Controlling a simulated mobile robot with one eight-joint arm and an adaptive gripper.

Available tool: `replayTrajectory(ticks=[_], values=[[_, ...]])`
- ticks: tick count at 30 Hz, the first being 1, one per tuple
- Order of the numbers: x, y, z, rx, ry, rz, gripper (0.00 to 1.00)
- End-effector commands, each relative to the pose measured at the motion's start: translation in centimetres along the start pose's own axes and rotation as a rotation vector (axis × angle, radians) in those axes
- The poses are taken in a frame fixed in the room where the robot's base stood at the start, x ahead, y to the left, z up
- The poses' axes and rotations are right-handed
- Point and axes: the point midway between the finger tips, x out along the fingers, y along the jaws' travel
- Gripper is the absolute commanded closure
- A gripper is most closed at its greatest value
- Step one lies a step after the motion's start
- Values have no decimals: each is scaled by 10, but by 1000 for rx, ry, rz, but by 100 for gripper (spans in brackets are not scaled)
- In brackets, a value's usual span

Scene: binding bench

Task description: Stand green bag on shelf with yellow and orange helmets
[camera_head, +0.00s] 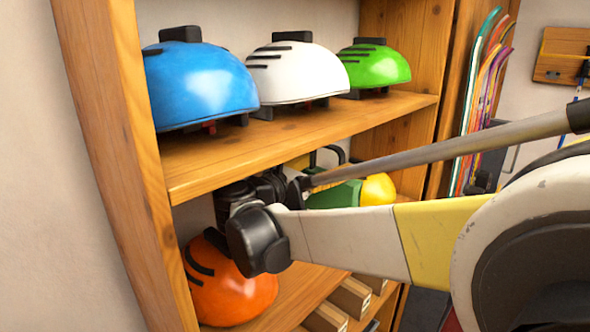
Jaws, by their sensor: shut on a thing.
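The green bag (338,196) is on the middle shelf level, between the orange helmet (228,291) and the yellow helmet (378,189). Its dark handle (327,151) shows above my arm, and my arm hides much of the bag. My gripper (272,188) is inside the shelf bay at the bag's left side, shut on the bag; its fingertips are mostly hidden. The orange helmet sits at the near left of this shelf (291,300), partly behind my wrist. The yellow helmet is farther right, partly covered by the bag and my arm. I cannot tell whether the bag touches the shelf.
The upper shelf (300,140) holds a blue helmet (199,85), a white helmet (298,72) and a green helmet (374,67), close above my gripper. A wooden upright (128,150) bounds the left. Cartons (350,297) lie below. Snowboard-like boards (482,100) stand at right.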

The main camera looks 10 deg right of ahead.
Motion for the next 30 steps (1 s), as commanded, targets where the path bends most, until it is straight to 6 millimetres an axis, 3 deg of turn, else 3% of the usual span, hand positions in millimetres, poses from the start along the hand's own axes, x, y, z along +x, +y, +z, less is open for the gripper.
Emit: replayTrajectory(ticks=[8, 13, 28, 29, 30], values=[[0, 22, 0, 0, -1, 1, 66], [0, 21, -14, 0, -1, 0, 66], [0, 21, -19, 0, -1, 0, 66], [0, 21, -19, 0, 0, 0, 16], [0, 21, -18, 0, 0, 1, 4]])
